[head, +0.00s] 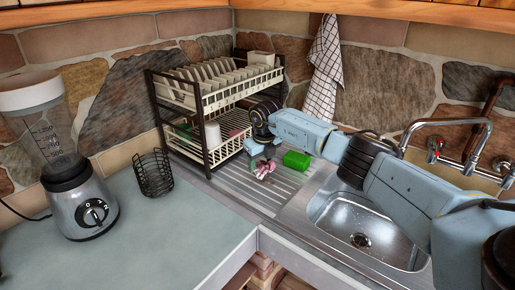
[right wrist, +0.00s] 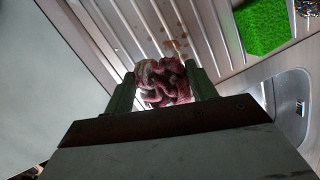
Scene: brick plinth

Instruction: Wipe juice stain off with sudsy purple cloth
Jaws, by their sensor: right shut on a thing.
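My right gripper (head: 262,166) reaches down over the ribbed metal drainboard (head: 238,187), in front of the dish rack. It is shut on the crumpled purple cloth (head: 265,170), which looks pinkish-purple with whitish patches. In the right wrist view the cloth (right wrist: 165,82) is bunched between the two fingers. Small brown stain spots (right wrist: 176,46) show on the drainboard just beyond the cloth in that view. I cannot tell whether the cloth touches the board or how much stain it hides. My left gripper is not in view.
A green sponge (head: 296,160) lies on the drainboard right of the gripper. The two-tier dish rack (head: 207,152) stands behind. The sink (head: 345,215) with a tap is at right. A blender (head: 80,205) and a black wire basket (head: 154,174) stand on the left counter, whose front is clear.

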